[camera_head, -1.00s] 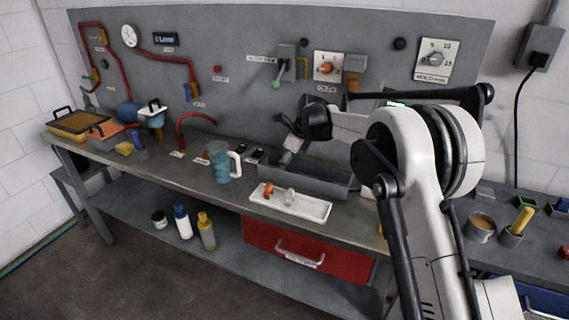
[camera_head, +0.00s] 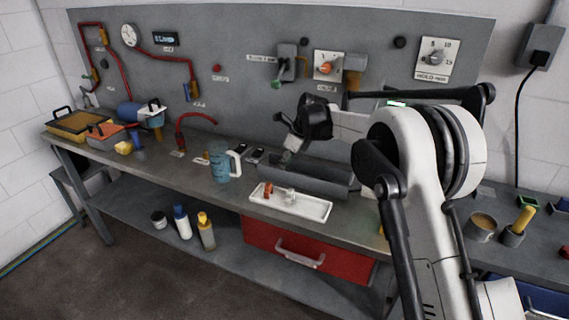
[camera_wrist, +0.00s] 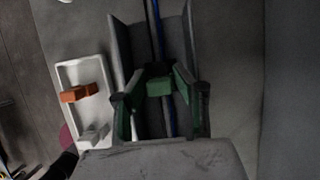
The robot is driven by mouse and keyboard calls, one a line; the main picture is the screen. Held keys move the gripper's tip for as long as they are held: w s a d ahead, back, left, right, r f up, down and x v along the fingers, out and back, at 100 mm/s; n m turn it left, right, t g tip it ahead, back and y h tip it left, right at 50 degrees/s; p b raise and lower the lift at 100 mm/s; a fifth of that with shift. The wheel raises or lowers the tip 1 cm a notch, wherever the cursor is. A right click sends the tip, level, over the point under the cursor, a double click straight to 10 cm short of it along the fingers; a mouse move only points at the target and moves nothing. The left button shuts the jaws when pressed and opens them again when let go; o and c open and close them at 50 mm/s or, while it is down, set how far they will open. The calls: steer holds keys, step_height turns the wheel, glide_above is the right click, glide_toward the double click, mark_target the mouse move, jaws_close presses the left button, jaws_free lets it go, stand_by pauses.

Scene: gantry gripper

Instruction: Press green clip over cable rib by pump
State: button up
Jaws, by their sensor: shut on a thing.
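The green clip (camera_wrist: 159,86) is between the fingertips of my gripper (camera_wrist: 158,78) in the wrist view, and my gripper is shut on it. Below them a blue cable (camera_wrist: 155,25) runs lengthwise through a long grey trough (camera_wrist: 184,40). I cannot tell whether the clip touches the cable or a rib. No part is clearly identifiable as the pump.
A white tray (camera_head: 318,212) with an orange clip (camera_head: 268,189) and a grey-white one lies in front of the trough. A clear blue jug (camera_head: 219,163) stands to the left. A panel with a dial (camera_head: 326,66) rises behind.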

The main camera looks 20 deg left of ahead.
steer(key=shift+f+b, duration=0.35)
steer(key=shift+f, duration=0.2)
steer(key=o, duration=0.9)
steer(key=v, duration=1.2)
steer(key=shift+d, duration=0.1)
